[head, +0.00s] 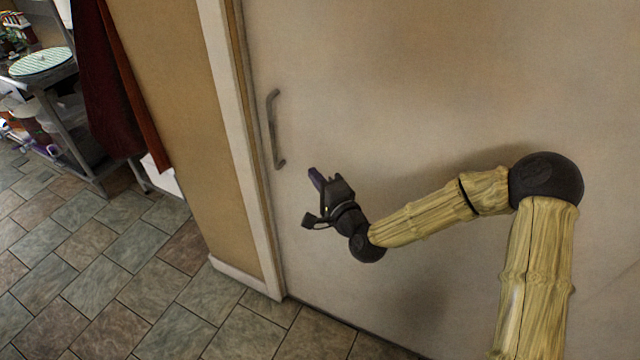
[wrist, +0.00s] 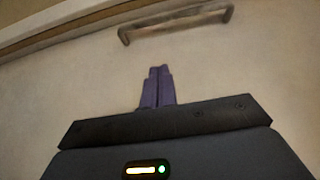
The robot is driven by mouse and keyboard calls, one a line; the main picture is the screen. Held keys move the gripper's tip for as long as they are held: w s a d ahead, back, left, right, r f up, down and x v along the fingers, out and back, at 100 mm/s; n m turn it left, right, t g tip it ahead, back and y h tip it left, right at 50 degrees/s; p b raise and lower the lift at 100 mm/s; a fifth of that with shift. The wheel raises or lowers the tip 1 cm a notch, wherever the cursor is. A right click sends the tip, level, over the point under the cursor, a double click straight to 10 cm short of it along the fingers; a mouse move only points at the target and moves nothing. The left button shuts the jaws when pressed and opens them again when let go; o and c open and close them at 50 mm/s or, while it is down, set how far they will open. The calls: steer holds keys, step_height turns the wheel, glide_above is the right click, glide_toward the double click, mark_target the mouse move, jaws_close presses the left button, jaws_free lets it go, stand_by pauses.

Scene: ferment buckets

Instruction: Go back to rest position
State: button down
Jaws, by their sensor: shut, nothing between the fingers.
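My gripper (head: 312,175) is shut and empty in front of a pale door (head: 420,90) in the head view. In the wrist view its purple fingers (wrist: 158,72) are together, with nothing between them. A grey bar handle (head: 273,130) on the door stands to the left of and above my gripper, apart from it. The handle also shows in the wrist view (wrist: 175,24), beyond the fingertips. The door looks closed against its frame.
A white door frame (head: 238,150) and a tan wall (head: 165,60) stand left of the door. Farther left are a dark red cloth (head: 100,80) and a metal table (head: 70,125) with a round striped item (head: 40,62) on top. The tiled floor (head: 110,270) is clear at lower left.

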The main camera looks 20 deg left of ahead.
steer(key=shift+s+d, duration=0.4)
steer(key=shift+d, duration=0.15)
steer(key=d+f+n+g+h+p, duration=0.3)
steer(key=d+n+h, duration=0.6)
steer(key=d, duration=1.2)
steer(key=s+d+r+g+h+p, duration=0.1)
steer(key=s+d+r+h, duration=0.1)
steer(key=d, duration=0.4)
steer(key=s+d+r+m+g+h+p, duration=0.1)
steer(key=s+d+r+g+h+p, duration=0.1)
steer(key=s+d+r, duration=0.2)
steer(key=s+d+r+m+g+h+p, duration=0.1)
steer(key=s+d+r, duration=0.2)
steer(key=s+d, duration=0.3)
steer(key=d, duration=0.3)
steer(key=shift+s+d+r+g+h, duration=0.2)
steer(key=shift+s+d+g+h, duration=0.05)
steer(key=shift+s+g+h, duration=0.15)
